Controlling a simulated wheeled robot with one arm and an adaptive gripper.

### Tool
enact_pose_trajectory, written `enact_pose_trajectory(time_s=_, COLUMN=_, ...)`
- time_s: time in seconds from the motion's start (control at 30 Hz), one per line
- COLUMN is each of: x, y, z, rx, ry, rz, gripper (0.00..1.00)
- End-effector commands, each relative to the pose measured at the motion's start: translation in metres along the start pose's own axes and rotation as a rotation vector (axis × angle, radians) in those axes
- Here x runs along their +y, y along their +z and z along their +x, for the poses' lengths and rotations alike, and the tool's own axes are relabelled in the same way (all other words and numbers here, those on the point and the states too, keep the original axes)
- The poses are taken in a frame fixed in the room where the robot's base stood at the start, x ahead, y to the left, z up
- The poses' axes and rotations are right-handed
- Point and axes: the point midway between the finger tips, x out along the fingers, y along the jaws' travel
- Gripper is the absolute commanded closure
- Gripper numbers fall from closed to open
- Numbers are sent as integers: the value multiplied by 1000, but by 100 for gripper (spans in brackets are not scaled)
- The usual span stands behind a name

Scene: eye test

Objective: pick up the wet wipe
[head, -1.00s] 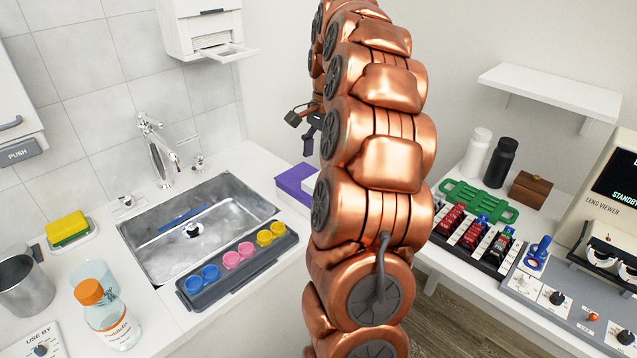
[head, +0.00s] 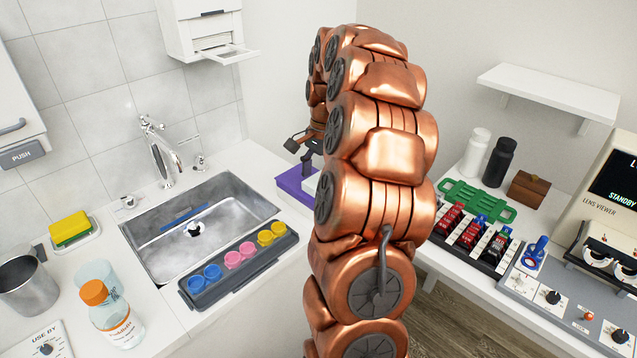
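My gripper (head: 301,154) shows only in part at the left edge of my copper arm. It is above a purple and white box (head: 291,186) on the counter right of the sink. Dark finger parts show, but the arm hides the rest, so I cannot tell whether it is open or shut. The box is partly hidden by my arm. I cannot make out a wet wipe for sure; one at the box would be hidden behind the gripper and arm.
The sink (head: 150,243) has a tray of coloured lens cases (head: 239,265) along its front. A sponge (head: 70,227), metal cup (head: 25,287) and orange-capped bottle (head: 117,318) stand left. A dispenser (head: 205,30) hangs above. The right counter holds a green rack (head: 478,200) and bottles (head: 498,162).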

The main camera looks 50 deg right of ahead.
Motion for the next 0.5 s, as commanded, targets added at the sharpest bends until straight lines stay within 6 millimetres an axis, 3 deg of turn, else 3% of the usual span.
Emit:
enact_pose_trajectory(time_s=0.03, x=0, y=0, z=0, rx=0, ry=0, rz=0, gripper=31)
enact_pose_trajectory(time_s=0.37, x=0, y=0, z=0, rx=-1, ry=1, rz=-1, gripper=66)
enact_pose_trajectory(time_s=0.5, x=0, y=0, z=0, rx=-1, ry=1, rz=-1, gripper=70)
